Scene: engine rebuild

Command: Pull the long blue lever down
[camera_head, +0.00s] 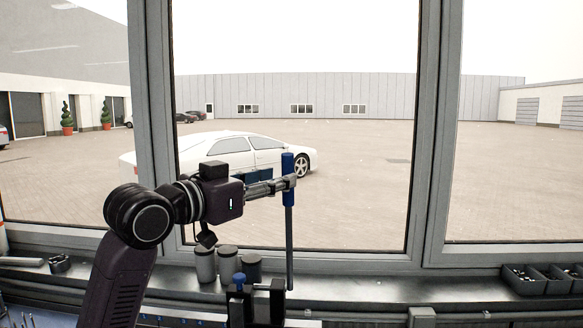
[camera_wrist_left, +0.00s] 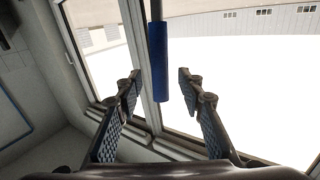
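The long lever has a blue handle (camera_head: 288,162) on top of a thin grey rod that stands upright in front of the window. My left gripper (camera_head: 288,184) comes in from the left at the height of the handle, with blue showing above and below its fingers. In the left wrist view the blue handle (camera_wrist_left: 158,60) lies in the gap between the two fingertips of my left gripper (camera_wrist_left: 157,85). The fingers are apart, with a clear gap on both sides of the handle. My right gripper is in neither view.
The rod's foot is near a dark clamp-like fixture with a small blue knob (camera_head: 239,279). Several grey cylinders (camera_head: 227,262) stand on the sill beside it. Dark bins (camera_head: 525,279) sit at the right. Window frames (camera_head: 432,130) rise behind the lever.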

